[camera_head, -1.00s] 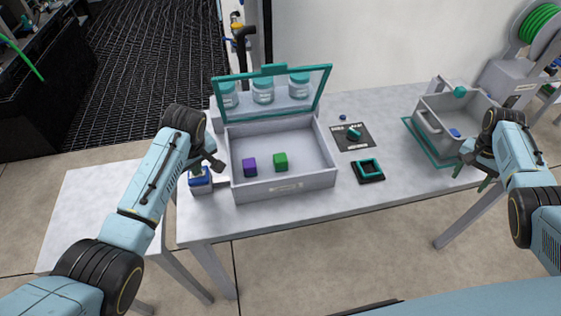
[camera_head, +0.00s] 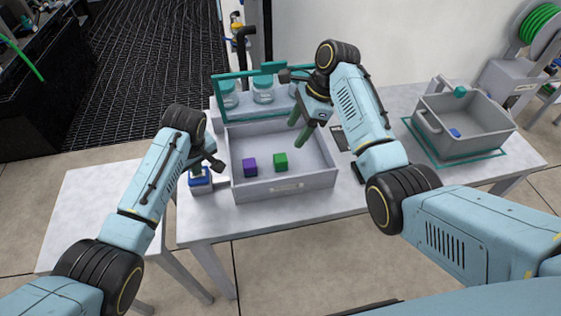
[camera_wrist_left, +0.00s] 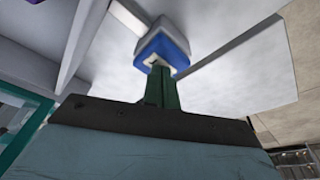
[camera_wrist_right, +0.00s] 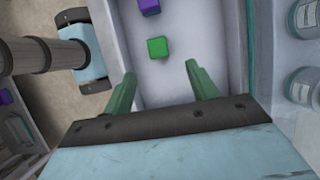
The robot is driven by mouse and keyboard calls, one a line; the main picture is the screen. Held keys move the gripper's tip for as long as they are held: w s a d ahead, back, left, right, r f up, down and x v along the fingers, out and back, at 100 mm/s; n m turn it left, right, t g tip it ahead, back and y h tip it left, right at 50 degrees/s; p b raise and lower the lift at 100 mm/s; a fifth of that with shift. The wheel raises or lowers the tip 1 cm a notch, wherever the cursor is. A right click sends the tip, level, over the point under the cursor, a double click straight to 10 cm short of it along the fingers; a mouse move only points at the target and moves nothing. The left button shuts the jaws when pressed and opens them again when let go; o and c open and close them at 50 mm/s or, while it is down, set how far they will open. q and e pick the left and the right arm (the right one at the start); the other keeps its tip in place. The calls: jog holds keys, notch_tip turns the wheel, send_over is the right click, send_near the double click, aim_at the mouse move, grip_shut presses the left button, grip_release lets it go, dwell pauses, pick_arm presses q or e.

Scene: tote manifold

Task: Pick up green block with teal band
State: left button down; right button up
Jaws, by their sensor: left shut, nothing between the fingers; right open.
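A green block (camera_head: 280,162) lies on the floor of the open grey box (camera_head: 310,182), right of a purple block (camera_head: 250,167). I cannot make out a teal band on it. It also shows in the right wrist view (camera_wrist_right: 158,47), beyond and between the fingertips. My right gripper (camera_head: 302,137) is open and empty above the right part of the box, apart from the block. My left gripper (camera_wrist_left: 160,72) is shut and empty. Its fingertips are at the top of a small blue-and-white block-shaped fixture (camera_head: 200,183), left of the box; contact is unclear.
A grey tote (camera_head: 462,140) with a blue block (camera_head: 455,133) inside stands at the right. My right arm hides part of the table between them.

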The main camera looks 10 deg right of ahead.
aim_at(281, 157)
pick_arm(q)
jog(key=shift+f, duration=0.1)
pick_arm(e)
jog(key=x, duration=1.1)
jog(key=shift+s+a+f, duration=0.15)
jog(key=shift+a, duration=0.05)
jog(key=c, duration=1.1)
jog(key=shift+o, duration=0.2)
notch_tip(281, 157, up, 13)
jog(key=s, duration=0.9)
pick_arm(q)
jog(key=w+a+v, duration=0.1)
jog(key=w+v, duration=0.1)
jog(key=v, duration=0.8)
jog(key=shift+r, duration=0.25)
pick_arm(e)
jog(key=shift+s, duration=2.65)
